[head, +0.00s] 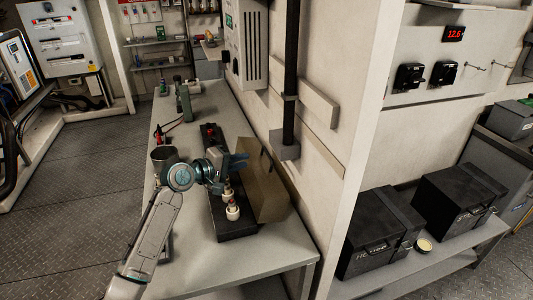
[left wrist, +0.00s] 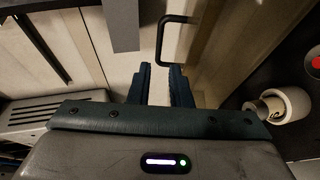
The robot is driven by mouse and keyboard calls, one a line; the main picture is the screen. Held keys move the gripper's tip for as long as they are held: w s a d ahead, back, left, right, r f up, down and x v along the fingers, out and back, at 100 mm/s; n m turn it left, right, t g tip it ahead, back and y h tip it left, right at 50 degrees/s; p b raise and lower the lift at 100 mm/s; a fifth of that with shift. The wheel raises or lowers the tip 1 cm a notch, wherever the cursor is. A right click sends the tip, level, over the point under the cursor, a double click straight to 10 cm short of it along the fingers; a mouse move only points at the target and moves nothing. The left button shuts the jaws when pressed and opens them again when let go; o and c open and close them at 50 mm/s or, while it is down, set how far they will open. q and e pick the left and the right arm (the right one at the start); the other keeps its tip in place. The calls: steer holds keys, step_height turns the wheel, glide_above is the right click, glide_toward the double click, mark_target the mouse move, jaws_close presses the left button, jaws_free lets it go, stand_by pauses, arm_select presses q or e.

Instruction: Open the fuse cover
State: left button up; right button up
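The fuse cover (head: 268,188) is a tan panel standing on edge along the wall side of the black fuse base (head: 238,222), tilted away from it. The base is exposed, with white ceramic holders (head: 233,212) topped in red. My left gripper (head: 240,161) is above the base, close beside the cover's upper part. In the left wrist view its two blue fingers (left wrist: 162,75) are apart, with nothing clearly between them. A black handle (left wrist: 174,38) on the cover (left wrist: 225,45) shows just beyond the fingertips; I cannot tell whether they touch it. My right gripper is not in view.
The grey bench (head: 215,265) runs along the wall, its near end clear. A dark cup (head: 163,156) stands left of my gripper. A black post (head: 291,80) rises by the wall behind the cover. Black batteries (head: 375,235) sit on a shelf at right.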

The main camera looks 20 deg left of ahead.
mark_target(263, 164)
arm_select(q)
steer(key=x, duration=0.2)
steer(key=p+x, duration=0.1)
steer(key=x, duration=0.1)
steer(key=shift+w+d+r, duration=0.15)
steer(key=shift+w+d, duration=0.15)
steer(key=p+x, duration=0.1)
steer(key=x, duration=0.2)
steer(key=shift+w+d+f, duration=0.2)
steer(key=shift+w+f, duration=0.15)
steer(key=shift+w, duration=0.2)
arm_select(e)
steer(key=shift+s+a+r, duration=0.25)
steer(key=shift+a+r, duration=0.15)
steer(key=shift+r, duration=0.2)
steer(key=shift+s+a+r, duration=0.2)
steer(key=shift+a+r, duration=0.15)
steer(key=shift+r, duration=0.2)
arm_select(q)
steer(key=shift+d, duration=0.1)
steer(key=shift+c, duration=0.2)
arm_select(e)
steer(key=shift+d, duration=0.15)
